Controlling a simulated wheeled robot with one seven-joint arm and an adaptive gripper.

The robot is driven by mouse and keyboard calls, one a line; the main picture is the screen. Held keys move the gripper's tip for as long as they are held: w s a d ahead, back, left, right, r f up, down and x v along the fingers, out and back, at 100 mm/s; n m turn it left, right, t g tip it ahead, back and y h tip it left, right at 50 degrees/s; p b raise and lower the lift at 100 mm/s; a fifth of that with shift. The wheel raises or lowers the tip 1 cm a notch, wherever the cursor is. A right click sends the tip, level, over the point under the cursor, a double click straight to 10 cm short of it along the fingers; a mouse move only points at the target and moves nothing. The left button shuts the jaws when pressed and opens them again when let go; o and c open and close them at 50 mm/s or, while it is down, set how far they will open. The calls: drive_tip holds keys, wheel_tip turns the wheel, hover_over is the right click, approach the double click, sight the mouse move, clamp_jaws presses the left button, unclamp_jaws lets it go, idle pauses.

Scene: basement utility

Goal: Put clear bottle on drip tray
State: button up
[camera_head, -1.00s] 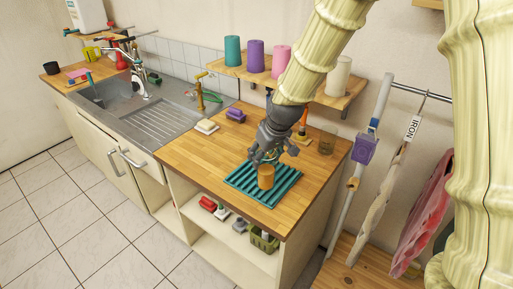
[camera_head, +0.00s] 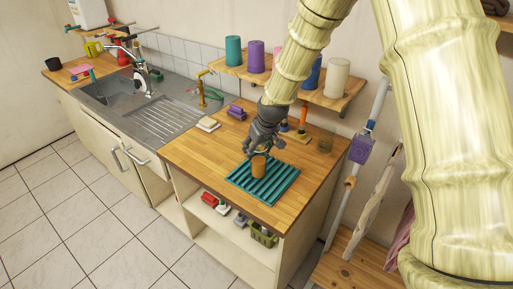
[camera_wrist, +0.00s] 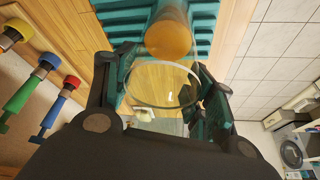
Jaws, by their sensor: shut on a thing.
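The clear bottle (camera_head: 259,167), amber in its lower part, is upright over the middle of the teal ribbed drip tray (camera_head: 284,189). My gripper (camera_head: 258,150) is shut around its upper part from above. In the wrist view the bottle's amber part (camera_wrist: 168,36) shows against the tray (camera_wrist: 113,22), and a clear round rim lies between the fingers of my gripper (camera_wrist: 163,90). I cannot tell whether the bottle's base touches the tray. The fingers hide part of the bottle in the head view.
A purple block (camera_head: 235,112) and a pale sponge-like block (camera_head: 208,124) lie near the sink (camera_head: 165,121). A wall shelf (camera_head: 318,97) with coloured cylinders is above. The counter left of the tray is clear.

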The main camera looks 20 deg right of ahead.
drive_tip(key=shift+f, duration=0.65)
drive_tip(key=o, duration=1.3)
drive_tip(key=shift+r, duration=0.2)
